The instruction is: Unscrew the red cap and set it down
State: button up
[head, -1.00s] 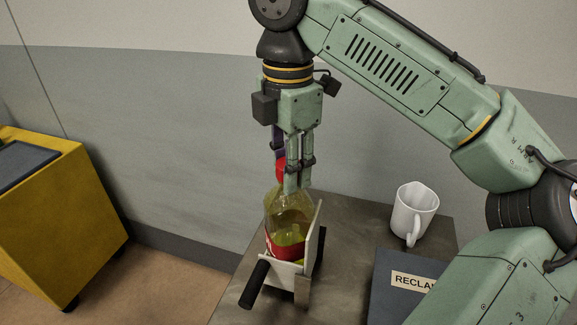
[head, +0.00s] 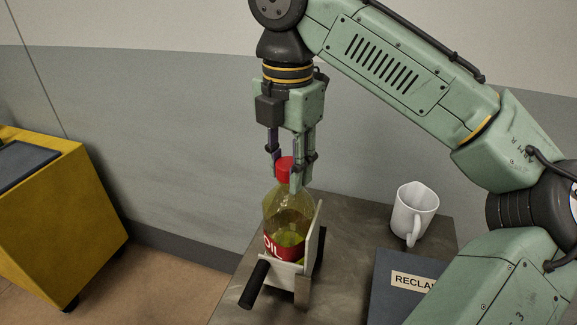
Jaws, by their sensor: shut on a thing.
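The red cap (head: 284,170) sits at the top of a clear bottle (head: 289,213) of yellow-green oil with a red label. The bottle stands upright in a light-coloured holder (head: 315,240) with a black handle (head: 254,284). My gripper (head: 286,178) points straight down over the bottle, with its fingers on either side of the cap, shut on it. The cap shows between the fingers, and the right finger covers its right edge. I cannot tell how far the cap is turned on the neck.
A white mug (head: 414,212) stands on the metal table (head: 350,222) to the right. A dark blue box (head: 388,284) labelled "RECLA..." is at the front right. A yellow cabinet (head: 65,215) stands apart at the left. Bare tabletop lies between holder and mug.

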jog(key=shift+n, duration=0.8)
jog(key=shift+n, duration=0.9)
jog(key=o, duration=0.9)
jog(key=shift+o, duration=0.2)
jog(key=shift+m, duration=0.9)
